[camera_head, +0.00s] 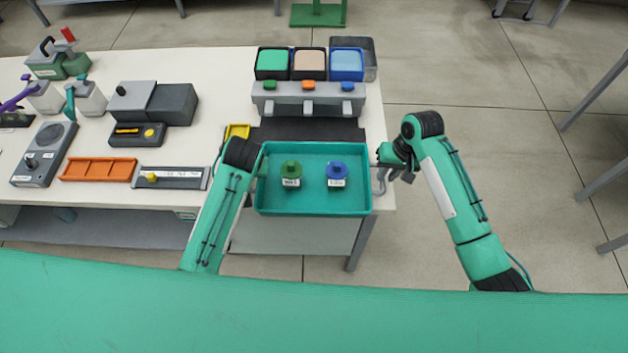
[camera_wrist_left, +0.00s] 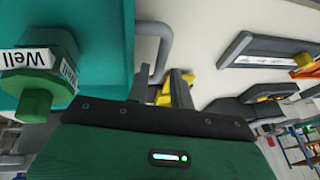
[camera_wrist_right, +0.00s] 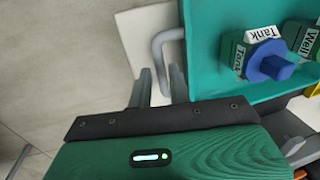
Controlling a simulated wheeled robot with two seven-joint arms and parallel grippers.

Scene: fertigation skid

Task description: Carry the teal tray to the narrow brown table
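The teal tray (camera_head: 312,209) is at the right front corner of the white table. It carries a green-capped bottle (camera_head: 291,172) labelled Well and a blue-capped bottle (camera_head: 337,175) labelled Tank, both upright. My left gripper (camera_wrist_left: 162,88) is open at the tray's left grey handle (camera_wrist_left: 163,40). My right gripper (camera_wrist_right: 161,82) is open at the right grey handle (camera_wrist_right: 160,45). In both wrist views the handle loop lies at the fingertips with visible gaps; I cannot tell whether the fingers touch it. The narrow brown table is not in view.
The white table (camera_head: 225,85) holds a grey dispenser (camera_head: 308,100) with colored bins behind the tray. An orange rack (camera_head: 98,169), a labelled grey strip (camera_head: 170,178) and a dark box (camera_head: 153,102) are to the left. Open floor (camera_head: 480,110) lies right of the table.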

